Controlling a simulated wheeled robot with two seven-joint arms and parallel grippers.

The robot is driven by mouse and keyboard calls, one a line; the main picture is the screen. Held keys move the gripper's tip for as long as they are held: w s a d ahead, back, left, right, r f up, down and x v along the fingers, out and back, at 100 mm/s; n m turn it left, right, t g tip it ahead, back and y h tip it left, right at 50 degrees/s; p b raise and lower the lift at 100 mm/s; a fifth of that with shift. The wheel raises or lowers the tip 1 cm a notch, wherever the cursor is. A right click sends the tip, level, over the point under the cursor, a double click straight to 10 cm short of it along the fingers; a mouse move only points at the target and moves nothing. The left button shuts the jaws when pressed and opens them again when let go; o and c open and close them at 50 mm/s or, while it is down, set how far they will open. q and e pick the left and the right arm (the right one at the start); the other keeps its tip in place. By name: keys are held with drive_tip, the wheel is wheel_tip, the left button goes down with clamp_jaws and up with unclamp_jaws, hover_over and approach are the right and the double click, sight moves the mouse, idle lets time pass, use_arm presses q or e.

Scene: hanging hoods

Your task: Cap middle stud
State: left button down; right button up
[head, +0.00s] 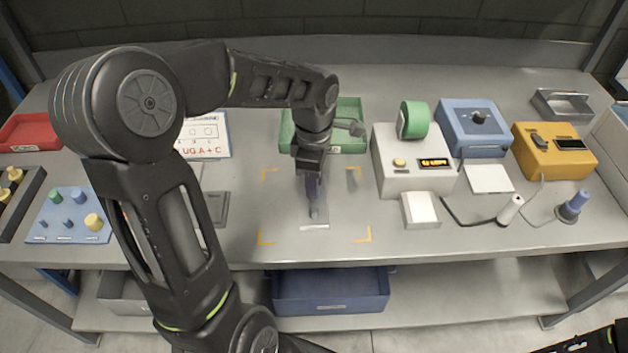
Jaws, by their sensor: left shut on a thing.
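My left gripper (313,180) points down over the middle of the bench, inside the yellow corner marks. It is shut on a small blue-violet cap (313,188), mostly covered by the fingers. Below it is a pale, narrow plate (314,222) with a small grey upright part (315,211), perhaps a stud. I cannot tell whether the cap touches it; the other studs are hidden or too small to make out. A light blue board (60,228) at the left holds green, blue and yellow pegs. My right gripper does not show.
A green tray (345,143) lies behind my gripper. A white box (410,180) with green tape, a blue unit (472,130) and a yellow meter (553,152) stand at the right, with cables in front. A blue bin (330,295) is on the lower shelf.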

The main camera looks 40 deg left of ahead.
use_arm(q)
drive_tip(key=shift+f+b, duration=0.7)
drive_tip(key=shift+f, duration=0.05)
idle(0.4)
drive_tip(key=c, duration=1.1)
unclamp_jaws()
wheel_tip(320, 180, up, 8)
drive_tip(key=shift+f, duration=0.1)
